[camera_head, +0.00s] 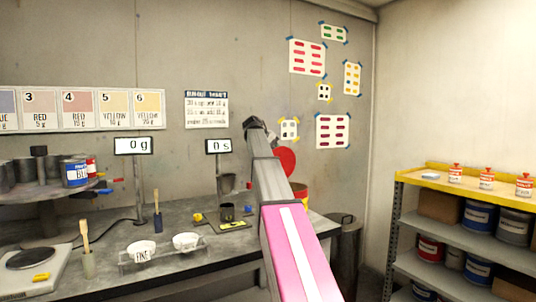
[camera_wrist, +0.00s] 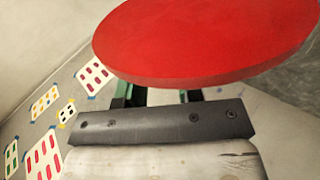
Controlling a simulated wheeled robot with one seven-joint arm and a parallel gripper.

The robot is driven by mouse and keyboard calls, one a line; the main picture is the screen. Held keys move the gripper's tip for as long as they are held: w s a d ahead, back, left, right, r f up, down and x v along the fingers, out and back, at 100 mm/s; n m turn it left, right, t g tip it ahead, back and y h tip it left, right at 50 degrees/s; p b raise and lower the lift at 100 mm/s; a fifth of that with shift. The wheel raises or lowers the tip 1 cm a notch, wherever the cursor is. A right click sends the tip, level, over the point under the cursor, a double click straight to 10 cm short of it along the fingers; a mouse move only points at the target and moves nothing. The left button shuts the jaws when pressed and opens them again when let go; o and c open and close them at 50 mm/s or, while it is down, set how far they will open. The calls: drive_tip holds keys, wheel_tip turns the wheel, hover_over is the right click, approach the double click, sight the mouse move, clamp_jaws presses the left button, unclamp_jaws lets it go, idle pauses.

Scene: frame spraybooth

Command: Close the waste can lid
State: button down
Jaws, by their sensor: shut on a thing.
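The waste can (camera_head: 300,193), red and yellow, stands at the back right end of the bench, mostly hidden behind my arm. Its round red lid (camera_head: 285,161) is raised and shows its face above the can. In the wrist view the lid (camera_wrist: 205,42) is a large red disc across the top, tilted. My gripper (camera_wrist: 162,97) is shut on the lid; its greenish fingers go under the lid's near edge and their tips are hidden. In the head view my arm hides the gripper.
A dark bin (camera_head: 346,240) stands right of the bench. A yellow-topped shelf (camera_head: 455,190) with paint cans is at right. Posters (camera_head: 307,57) hang on the wall.

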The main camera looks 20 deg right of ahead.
drive_tip(key=s+d+f+m+t, duration=0.3)
drive_tip(key=s+f+t, duration=0.6)
drive_tip(key=s, duration=0.7)
drive_tip(key=shift+s+f+m, duration=0.3)
drive_tip(key=shift+f+m, duration=0.75)
drive_tip(key=shift+m, duration=0.35)
drive_tip(key=shift+s+f, duration=0.1)
drive_tip(key=c, duration=0.8)
unclamp_jaws()
drive_tip(key=shift+d, duration=0.1)
drive_tip(key=shift+s, duration=0.15)
drive_tip(key=v, duration=1)
drive_tip(key=shift+a+r+t, duration=0.2)
drive_tip(key=shift+r+t, duration=0.1)
drive_tip(key=shift+r, duration=0.05)
